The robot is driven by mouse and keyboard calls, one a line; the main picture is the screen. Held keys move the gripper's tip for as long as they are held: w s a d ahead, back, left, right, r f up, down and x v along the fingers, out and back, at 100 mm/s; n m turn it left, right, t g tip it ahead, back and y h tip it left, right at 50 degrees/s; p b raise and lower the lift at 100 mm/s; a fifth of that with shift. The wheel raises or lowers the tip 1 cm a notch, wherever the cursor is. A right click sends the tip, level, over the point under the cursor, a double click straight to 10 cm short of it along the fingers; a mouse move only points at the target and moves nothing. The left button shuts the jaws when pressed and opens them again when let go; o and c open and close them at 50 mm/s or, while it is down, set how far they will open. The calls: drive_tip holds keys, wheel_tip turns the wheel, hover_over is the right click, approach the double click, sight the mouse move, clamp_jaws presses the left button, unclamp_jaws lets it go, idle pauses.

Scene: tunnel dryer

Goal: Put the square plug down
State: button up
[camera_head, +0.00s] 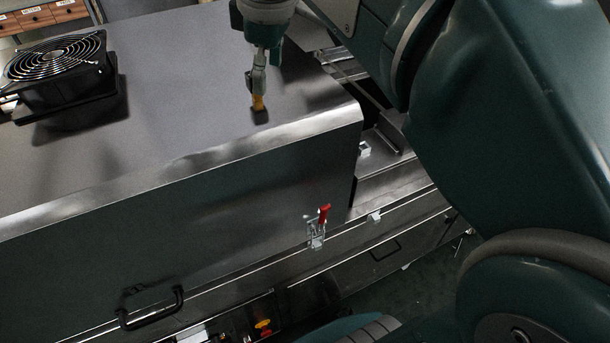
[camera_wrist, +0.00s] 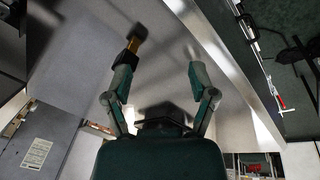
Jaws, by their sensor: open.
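My gripper (camera_head: 258,83) is directly above the plug in the head view. In the wrist view my gripper (camera_wrist: 160,72) has its two fingers spread wide, with nothing between them. Whether the left fingertip touches the plug cannot be told.
A black fan (camera_head: 62,78) stands on the hood at the left. The hood's rounded front edge runs close to the plug. A red-handled toggle clamp (camera_head: 322,217) and a black handle (camera_head: 150,308) are on the front. The hood top between fan and plug is clear.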

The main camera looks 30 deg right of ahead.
drive_tip(key=s+f+m+t, duration=0.3)
drive_tip(key=s+f+m, duration=0.6)
drive_tip(key=f, duration=0.7)
drive_tip(key=s, duration=0.3)
drive_tip(key=shift+s+f+m, duration=0.15)
drive_tip(key=shift+f+m, duration=0.15)
drive_tip(key=shift+f, duration=0.1)
drive_tip(key=shift+c, duration=0.3)
